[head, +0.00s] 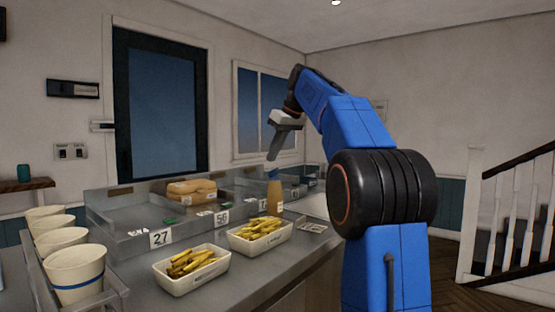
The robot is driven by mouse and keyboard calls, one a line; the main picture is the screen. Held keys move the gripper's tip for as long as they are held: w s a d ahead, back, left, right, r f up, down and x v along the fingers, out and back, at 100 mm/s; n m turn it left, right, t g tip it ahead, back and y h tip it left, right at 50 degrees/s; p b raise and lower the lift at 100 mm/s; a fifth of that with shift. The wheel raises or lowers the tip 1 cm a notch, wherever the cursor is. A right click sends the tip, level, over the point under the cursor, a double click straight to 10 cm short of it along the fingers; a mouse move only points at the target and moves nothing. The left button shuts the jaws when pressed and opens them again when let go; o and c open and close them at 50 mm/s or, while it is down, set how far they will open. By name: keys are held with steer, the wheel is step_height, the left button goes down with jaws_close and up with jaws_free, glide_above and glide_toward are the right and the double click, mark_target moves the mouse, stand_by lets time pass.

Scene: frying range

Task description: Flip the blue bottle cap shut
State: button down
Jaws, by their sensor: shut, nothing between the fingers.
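A mustard-yellow bottle (274,198) stands upright on the steel counter, beside the right-hand food tray. Its small blue cap (273,173) shows at the top, but it is too small to tell how far the lid is tilted. My gripper (272,157) is shut and empty, pointing down just above the cap. I cannot tell whether the fingertips touch the cap.
Two white trays of fries, one at left (190,287) and one at right (259,246), sit in front on the counter (240,283). Behind is a steel rack (120,237) with buns (190,188). Paper cups (76,272) stand at left.

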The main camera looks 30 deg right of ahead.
mark_target(276, 172)
steer(key=shift+s+d+f, duration=0.2)
steer(key=shift+s+f, duration=0.55)
steer(key=shift+f, duration=0.15)
steer(key=shift+s+d+f+t, duration=0.15)
steer(key=shift+s+t, duration=0.2)
steer(key=shift+t, duration=0.15)
steer(key=s+t, duration=0.1)
steer(key=f+t+y, duration=0.1)
steer(key=t, duration=0.1)
steer(key=s+d+f+t+y, duration=0.1)
steer(key=t, duration=0.1)
steer(key=shift+s+f, duration=0.2)
steer(key=shift+s, duration=0.1)
steer(key=shift+s+f, duration=0.4)
steer(key=shift+f, duration=0.4)
